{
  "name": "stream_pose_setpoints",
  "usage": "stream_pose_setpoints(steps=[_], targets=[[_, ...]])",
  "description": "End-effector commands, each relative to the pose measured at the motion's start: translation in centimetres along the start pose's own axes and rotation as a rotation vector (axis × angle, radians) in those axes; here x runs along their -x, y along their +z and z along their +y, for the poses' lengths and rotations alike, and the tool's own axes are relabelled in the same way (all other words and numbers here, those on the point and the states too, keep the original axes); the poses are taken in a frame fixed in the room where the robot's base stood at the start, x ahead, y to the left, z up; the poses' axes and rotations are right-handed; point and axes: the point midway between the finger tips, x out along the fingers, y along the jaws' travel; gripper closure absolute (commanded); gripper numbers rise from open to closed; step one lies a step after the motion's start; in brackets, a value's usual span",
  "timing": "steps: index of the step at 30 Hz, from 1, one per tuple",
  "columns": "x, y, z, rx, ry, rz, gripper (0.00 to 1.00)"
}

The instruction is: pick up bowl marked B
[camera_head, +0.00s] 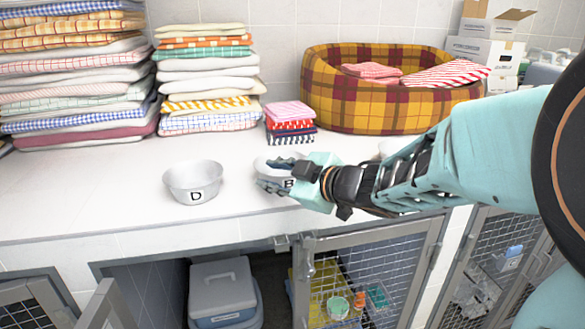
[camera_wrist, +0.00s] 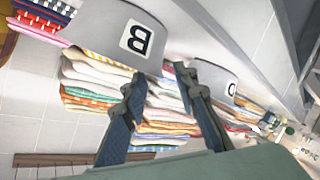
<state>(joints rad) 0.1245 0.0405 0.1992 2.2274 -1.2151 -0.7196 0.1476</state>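The bowl marked B (camera_head: 289,183) stands on the white counter, a pale bowl largely hidden behind my gripper in the head view. In the wrist view the bowl marked B (camera_wrist: 112,26) is large at the top, its black letter on a white label. My gripper (camera_head: 276,177) reaches in from the right at the bowl's rim. In the wrist view my gripper (camera_wrist: 160,78) has its two fingers apart, with the tips close to the bowl's edge. Nothing is visibly held. I cannot tell whether the fingers touch the bowl or straddle its wall.
A bowl marked D (camera_head: 193,183) stands to the left; it also shows in the wrist view (camera_wrist: 215,78). Another bowl (camera_head: 386,149) is partly hidden behind my arm. Folded towel stacks (camera_head: 208,80) and a plaid pet bed (camera_head: 345,105) stand behind. Wire kennel doors (camera_head: 365,280) are below.

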Motion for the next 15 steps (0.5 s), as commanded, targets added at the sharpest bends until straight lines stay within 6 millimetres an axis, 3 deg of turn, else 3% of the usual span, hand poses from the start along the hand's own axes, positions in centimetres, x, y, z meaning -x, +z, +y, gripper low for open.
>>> stream_pose_setpoints(steps=[6, 14, 15], targets=[[-2.4, 0.1, -0.1, -0.001, 0.0, 0.0, 0.73], [-2.5, -0.1, 0.0, -0.001, 0.0, 0.0, 0.73], [-2.5, -0.1, 0.0, -0.001, 0.0, -0.001, 0.78]])
